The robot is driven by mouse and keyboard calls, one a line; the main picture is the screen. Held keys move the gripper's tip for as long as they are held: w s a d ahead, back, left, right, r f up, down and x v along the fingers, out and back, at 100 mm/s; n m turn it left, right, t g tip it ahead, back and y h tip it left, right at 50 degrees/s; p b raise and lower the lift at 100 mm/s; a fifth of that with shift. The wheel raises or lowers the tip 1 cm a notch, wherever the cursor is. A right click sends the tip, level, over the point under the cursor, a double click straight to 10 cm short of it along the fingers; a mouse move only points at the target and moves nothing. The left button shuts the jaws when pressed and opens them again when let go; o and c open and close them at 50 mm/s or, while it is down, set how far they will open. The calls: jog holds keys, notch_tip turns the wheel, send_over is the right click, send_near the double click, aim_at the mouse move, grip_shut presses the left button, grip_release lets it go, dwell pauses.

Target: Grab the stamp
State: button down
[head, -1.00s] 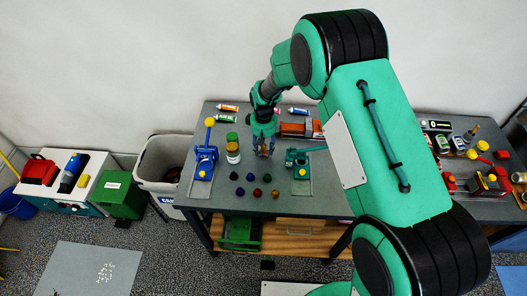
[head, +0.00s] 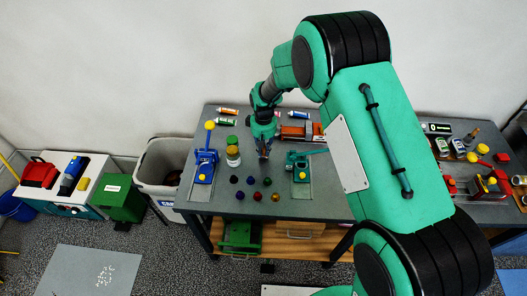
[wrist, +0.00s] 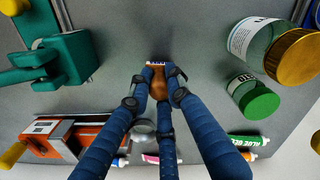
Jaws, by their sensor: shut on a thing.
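The stamp shows in the wrist view as a brown wooden grip (wrist: 159,88) with a white and blue edge at its far end. My gripper (wrist: 158,82) has its blue fingers closed around the brown grip. In the head view, my gripper (head: 264,155) is low over the middle of the grey table, and its fingers and arm mostly hide the stamp there. I cannot tell whether the stamp touches the table.
A green press (wrist: 55,62) and an orange device (wrist: 75,138) are on one side. A gold-lidded jar (wrist: 262,50) and a green-lidded jar (wrist: 255,98) are on the other. A blue press (head: 204,165) and several small coloured balls (head: 238,194) share the grey table (head: 215,204).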

jog(key=r, duration=0.2)
jog(key=shift+s+d+r, duration=0.1)
jog(key=shift+s+r, duration=0.2)
jog(key=shift+r, duration=0.1)
jog(key=s+d, duration=0.1)
jog(key=s, duration=0.3)
jog(key=s+d+r, duration=0.1)
jog(key=s+d, duration=0.1)
jog(key=s, duration=0.3)
jog(key=s+d+p, duration=0.1)
jog(key=s+d, duration=0.1)
jog(key=s, duration=0.3)
jog(key=shift+s+d+r, duration=0.15)
jog(key=shift+s+d, duration=0.05)
